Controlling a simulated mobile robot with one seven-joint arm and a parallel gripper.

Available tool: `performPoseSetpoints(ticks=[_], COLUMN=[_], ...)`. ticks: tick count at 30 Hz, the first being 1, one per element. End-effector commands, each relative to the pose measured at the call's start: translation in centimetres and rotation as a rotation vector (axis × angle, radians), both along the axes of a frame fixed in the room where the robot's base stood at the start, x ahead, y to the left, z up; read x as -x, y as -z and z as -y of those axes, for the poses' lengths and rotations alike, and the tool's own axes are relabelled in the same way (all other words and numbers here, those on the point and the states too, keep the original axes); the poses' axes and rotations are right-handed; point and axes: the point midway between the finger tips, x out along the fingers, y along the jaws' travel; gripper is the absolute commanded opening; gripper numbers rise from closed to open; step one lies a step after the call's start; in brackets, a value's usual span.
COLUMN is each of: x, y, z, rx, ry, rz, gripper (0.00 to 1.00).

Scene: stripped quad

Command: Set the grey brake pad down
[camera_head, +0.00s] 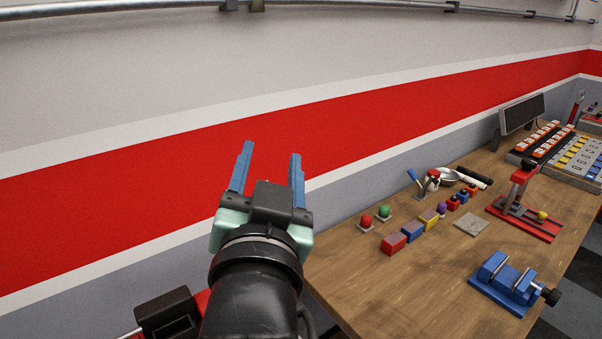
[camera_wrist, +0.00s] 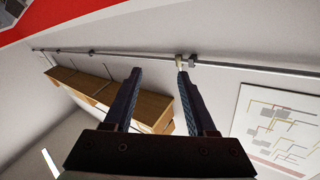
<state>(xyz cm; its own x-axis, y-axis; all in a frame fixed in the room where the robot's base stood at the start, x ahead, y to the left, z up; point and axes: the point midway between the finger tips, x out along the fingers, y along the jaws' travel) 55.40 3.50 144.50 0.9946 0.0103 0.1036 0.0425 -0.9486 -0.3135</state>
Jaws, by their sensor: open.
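My gripper (camera_head: 271,152) is raised in front of the wall, left of the wooden table. Its two blue fingers stand apart and point up, with nothing between them. The wrist view also shows my gripper (camera_wrist: 160,75) open and empty. A flat grey square piece (camera_head: 471,223) lies on the table, well to the right of my gripper. It may be the grey brake pad, but I cannot tell for sure.
The wooden table (camera_head: 385,300) has a clear front left area. A blue vise (camera_head: 508,280), red press (camera_head: 520,205), coloured blocks (camera_head: 412,231) and red and green balls (camera_head: 383,211) stand on it. Trays (camera_head: 570,155) are at the far end. A wall pipe (camera_wrist: 115,55) shows beyond the fingers.

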Motion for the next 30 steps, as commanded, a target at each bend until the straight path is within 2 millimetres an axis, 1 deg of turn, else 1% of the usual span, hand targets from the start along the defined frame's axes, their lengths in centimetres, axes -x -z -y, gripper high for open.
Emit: performPoseSetpoints(ticks=[1, 2, 3, 6, 9, 12, 13, 23, 26, 29, 30], x=[1.4, 2.3, 3.7, 7.2, 9.9, 11.2, 11.4, 11.4, 11.4, 11.4, 11.4], y=[-5.0, -7.5, -10.4, -15.9, -19.1, -20.4, -20.5, -20.5, -20.3, -19.4, -18.8], z=[1.0, 1.4, 1.9, 2.8, 3.3, 3.5, 3.6, 3.5, 3.5, 3.5, 3.5], rx=[0.052, 0.084, 0.126, 0.211, 0.265, 0.290, 0.294, 0.296, 0.295, 0.295, 0.295], ry=[0.015, 0.025, 0.042, 0.092, 0.134, 0.156, 0.160, 0.160, 0.159, 0.159, 0.159], rz=[0.149, 0.227, 0.325, 0.519, 0.642, 0.699, 0.706, 0.706, 0.705, 0.704, 0.704], gripper=[0.57, 0.57, 0.57, 0.57, 0.57, 0.57, 0.57, 0.57, 0.57, 0.57, 0.57])
